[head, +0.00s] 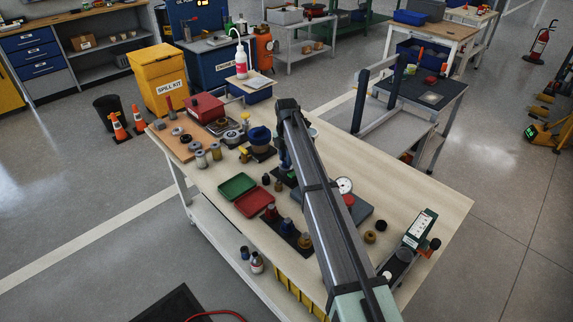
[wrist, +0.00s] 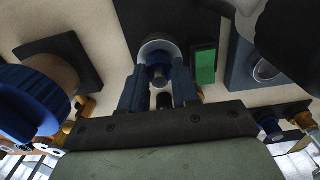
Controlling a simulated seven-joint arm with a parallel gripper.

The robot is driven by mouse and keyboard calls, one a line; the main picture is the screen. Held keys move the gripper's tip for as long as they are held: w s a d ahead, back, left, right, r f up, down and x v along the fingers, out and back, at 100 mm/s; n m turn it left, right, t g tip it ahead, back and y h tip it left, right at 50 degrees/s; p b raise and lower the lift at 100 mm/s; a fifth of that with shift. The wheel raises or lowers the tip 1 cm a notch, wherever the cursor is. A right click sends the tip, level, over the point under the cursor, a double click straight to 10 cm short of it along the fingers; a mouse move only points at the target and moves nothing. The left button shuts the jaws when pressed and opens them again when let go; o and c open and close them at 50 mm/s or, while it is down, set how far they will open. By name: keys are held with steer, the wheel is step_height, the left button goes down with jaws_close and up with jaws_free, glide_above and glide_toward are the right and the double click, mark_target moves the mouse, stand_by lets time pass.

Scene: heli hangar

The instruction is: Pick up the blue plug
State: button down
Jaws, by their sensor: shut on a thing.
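In the head view my gripper (head: 284,158) is partly hidden by my arm, and the held part cannot be made out. A small blue-topped piece (head: 287,226), which looks like the blue plug, stands upright on a dark strip between a red-topped and a brownish piece, apart from my gripper.
A large blue-capped part (head: 260,135) stands close left of my gripper; its blue knob (wrist: 30,100) is near in the wrist view. Green (head: 237,186) and red (head: 254,203) trays lie nearer the front. A dial gauge (head: 344,185) stands right.

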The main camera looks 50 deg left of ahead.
steer(key=shift+r, duration=2.45)
